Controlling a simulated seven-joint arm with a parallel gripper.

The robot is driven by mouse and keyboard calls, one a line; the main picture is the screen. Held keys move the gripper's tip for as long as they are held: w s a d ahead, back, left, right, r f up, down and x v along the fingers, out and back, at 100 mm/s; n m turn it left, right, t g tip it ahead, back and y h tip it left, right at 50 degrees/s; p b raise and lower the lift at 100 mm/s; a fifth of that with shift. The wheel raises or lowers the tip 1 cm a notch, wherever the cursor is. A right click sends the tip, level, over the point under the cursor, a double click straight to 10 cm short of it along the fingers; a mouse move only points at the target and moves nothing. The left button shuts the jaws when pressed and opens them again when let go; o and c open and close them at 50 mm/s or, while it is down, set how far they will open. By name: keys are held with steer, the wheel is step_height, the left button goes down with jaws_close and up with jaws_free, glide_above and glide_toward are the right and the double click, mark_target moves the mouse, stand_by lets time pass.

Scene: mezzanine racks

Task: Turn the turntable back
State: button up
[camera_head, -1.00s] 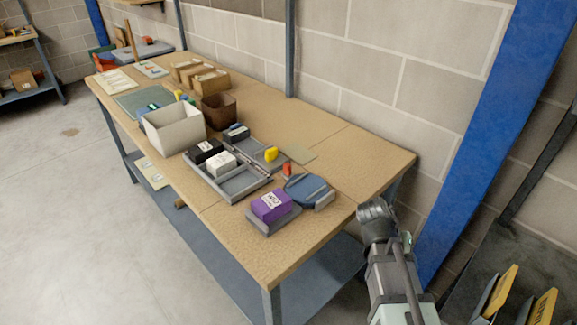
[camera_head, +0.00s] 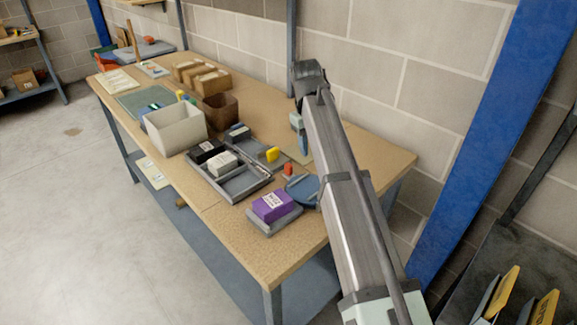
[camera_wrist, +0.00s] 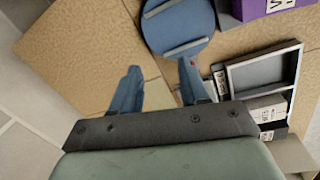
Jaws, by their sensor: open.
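The turntable is a round blue disc (camera_head: 302,189) with raised grey bars, low on the bench near its front right end. In the head view my arm partly covers it. In the wrist view the disc (camera_wrist: 178,28) lies ahead of the fingers, cut off by the top edge, with two grey bars across it. My gripper (camera_wrist: 160,78) is open and empty, its two blue fingers apart above the bare bench top. The disc lies beyond the fingertips, and I see no contact with it. In the head view the gripper hangs behind the disc, towards the wall.
A purple box (camera_head: 272,206) sits on a grey base beside the turntable. A grey divided tray (camera_head: 240,186) holds a black box and a white box. A small red piece (camera_head: 288,169) and a yellow piece (camera_head: 273,154) stand close by. The block wall bounds the bench's back.

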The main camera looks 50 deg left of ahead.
mark_target(288, 164)
steer(key=s+a+r+n+g, duration=0.1)
steer(key=s+a+r+n, duration=0.15)
steer(key=a, duration=0.45)
steer(key=shift+n+y, duration=0.35)
steer(key=shift+y, duration=0.05)
steer(key=f, duration=1.3)
steer(key=shift+w+a+f, duration=0.15)
steer(key=shift+w+f, duration=0.05)
steer(key=shift+f, duration=0.15)
steer(key=shift+c, duration=0.3)
jaws_close()
